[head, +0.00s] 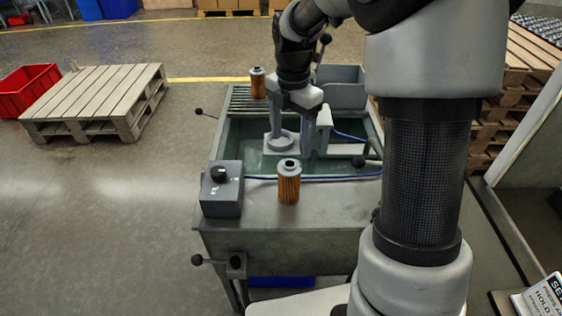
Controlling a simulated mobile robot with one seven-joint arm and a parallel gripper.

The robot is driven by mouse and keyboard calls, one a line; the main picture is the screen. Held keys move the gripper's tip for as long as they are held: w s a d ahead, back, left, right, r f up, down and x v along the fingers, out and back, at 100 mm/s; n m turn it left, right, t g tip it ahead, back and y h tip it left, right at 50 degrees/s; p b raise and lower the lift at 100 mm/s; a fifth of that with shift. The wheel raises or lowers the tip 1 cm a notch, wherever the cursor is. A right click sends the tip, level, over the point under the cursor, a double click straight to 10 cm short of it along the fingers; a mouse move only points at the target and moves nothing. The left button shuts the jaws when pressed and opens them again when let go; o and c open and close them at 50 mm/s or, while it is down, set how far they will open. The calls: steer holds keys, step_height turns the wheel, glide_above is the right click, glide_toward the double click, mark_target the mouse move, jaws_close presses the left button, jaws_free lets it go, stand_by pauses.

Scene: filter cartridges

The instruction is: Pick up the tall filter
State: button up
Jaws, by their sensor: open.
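Two orange-brown filters with pale end caps stand upright on a grey workbench (330,215). One filter (288,185) is on the near ledge, beside a control box. The other filter (257,85) is at the far left, by the slatted rack. The near one looks bigger, but it is also closer, so I cannot tell surely which is the tall one. My gripper (291,147) is open and points down over the green basin, behind the near filter and apart from it. Nothing shows between its fingers.
A grey box with a black knob (221,190) stands left of the near filter. A blue hose (325,178) runs along the basin's near edge. A grey bin (342,88) is at the back right. A wooden pallet (98,98) and red crate (27,88) are on the floor, left.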

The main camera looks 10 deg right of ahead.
mark_target(289, 184)
step_height(289, 184, down, 17)
steer(key=shift+s+a+r+b, duration=0.1)
steer(key=shift+s+a+b, duration=0.05)
steer(key=shift+b, duration=0.7)
steer(key=c, duration=1.1)
